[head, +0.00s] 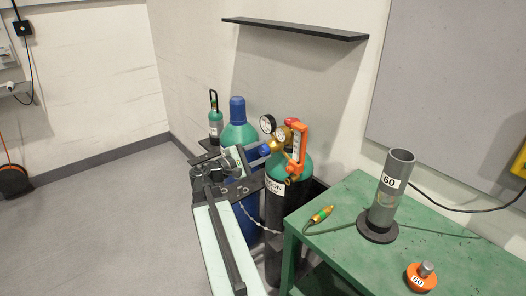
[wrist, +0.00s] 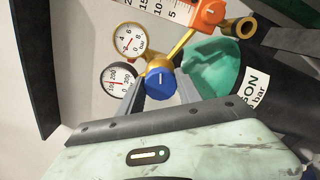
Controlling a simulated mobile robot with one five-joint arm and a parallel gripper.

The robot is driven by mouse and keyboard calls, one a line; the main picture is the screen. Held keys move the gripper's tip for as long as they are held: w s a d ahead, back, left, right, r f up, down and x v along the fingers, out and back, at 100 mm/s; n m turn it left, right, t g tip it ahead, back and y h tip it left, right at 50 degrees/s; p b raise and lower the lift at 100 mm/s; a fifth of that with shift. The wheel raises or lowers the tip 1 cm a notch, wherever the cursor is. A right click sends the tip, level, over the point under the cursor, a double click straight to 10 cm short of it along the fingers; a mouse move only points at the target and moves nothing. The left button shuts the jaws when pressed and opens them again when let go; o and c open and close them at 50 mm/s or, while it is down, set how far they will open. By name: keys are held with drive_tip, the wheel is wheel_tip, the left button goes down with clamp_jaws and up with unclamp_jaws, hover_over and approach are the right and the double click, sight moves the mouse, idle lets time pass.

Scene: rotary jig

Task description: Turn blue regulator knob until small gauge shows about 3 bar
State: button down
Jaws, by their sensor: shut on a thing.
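The blue regulator knob (wrist: 160,86) has a white mark on its face and sits between the two fingertips of my gripper (wrist: 158,94) in the wrist view. My gripper is shut on it. In the head view, the knob (head: 264,150) shows at the end of my gripper (head: 257,155). The small brass-rimmed gauge (wrist: 130,40), marked in bar from 0 to 8, is above the knob in the wrist view; its needle is too small to read surely. A black-rimmed gauge (wrist: 118,80), marked up to 300, is left of the knob.
The regulator sits on a green-topped dark cylinder (head: 277,207). An orange flowmeter (head: 299,143) stands beside the gauges. A blue cylinder with a green shoulder (head: 238,134) is behind my arm. A green table (head: 345,235) with a grey tube (head: 390,190) is at the right.

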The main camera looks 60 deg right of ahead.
drive_tip(key=c, duration=2.2)
unclamp_jaws()
drive_tip(key=m, duration=0.5)
drive_tip(key=shift+s+a+f, duration=0.1)
drive_tip(key=shift+s+f, duration=0.05)
drive_tip(key=shift+s, duration=0.15)
drive_tip(key=c, duration=2.2)
unclamp_jaws()
drive_tip(key=shift+m, duration=0.3)
drive_tip(key=c, duration=2.2)
unclamp_jaws()
drive_tip(key=c, duration=0.8)
unclamp_jaws()
drive_tip(key=shift+w, duration=0.1)
drive_tip(key=shift+w+a, duration=0.15)
drive_tip(key=shift+a, duration=0.2)
drive_tip(key=v, duration=0.7)
